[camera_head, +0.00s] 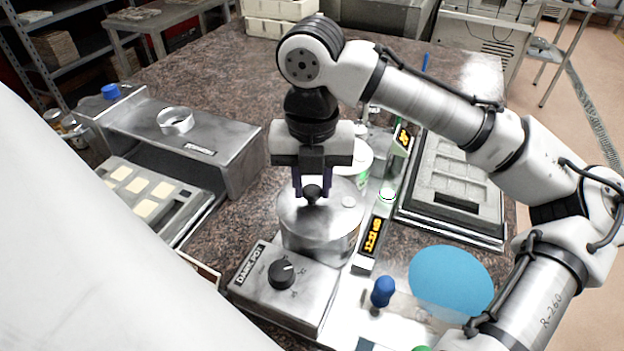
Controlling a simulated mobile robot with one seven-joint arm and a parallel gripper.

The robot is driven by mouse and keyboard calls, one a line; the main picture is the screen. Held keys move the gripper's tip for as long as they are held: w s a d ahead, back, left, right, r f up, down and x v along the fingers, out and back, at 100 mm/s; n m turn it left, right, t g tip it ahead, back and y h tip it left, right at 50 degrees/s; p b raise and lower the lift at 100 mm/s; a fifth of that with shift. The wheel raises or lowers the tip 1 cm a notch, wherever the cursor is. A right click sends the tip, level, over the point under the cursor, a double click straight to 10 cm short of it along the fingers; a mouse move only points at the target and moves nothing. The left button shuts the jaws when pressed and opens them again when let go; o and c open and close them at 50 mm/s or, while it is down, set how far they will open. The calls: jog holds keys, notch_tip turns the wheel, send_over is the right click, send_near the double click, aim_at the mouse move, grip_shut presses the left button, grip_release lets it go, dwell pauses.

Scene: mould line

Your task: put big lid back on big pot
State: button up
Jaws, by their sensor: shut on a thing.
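The big pot (322,246) is a round metal pot standing on the melter unit labelled "DARK POT". The big lid (335,215) is a flat grey metal disc with a dark knob and a small pale round spot at its right. It lies over the pot's mouth and looks level. I cannot tell whether it rests fully on the rim or is slightly above it. My gripper (312,190) points down from above, its fingers shut on the lid's dark knob. The pot's inside is hidden by the lid.
The melter's control box (285,290) has a black dial in front. A small display (373,235) stands right of the pot, with a moulded tray (455,180) beyond. A blue disc (450,280) and blue-handled tool (382,293) lie front right. A metal box (190,140) stands left.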

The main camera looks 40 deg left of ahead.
aim_at(312, 189)
jog(key=shift+f, duration=0.15)
jog(key=o, duration=1.1)
notch_tip(312, 189, up, 12)
jog(key=shift+r, duration=0.25)
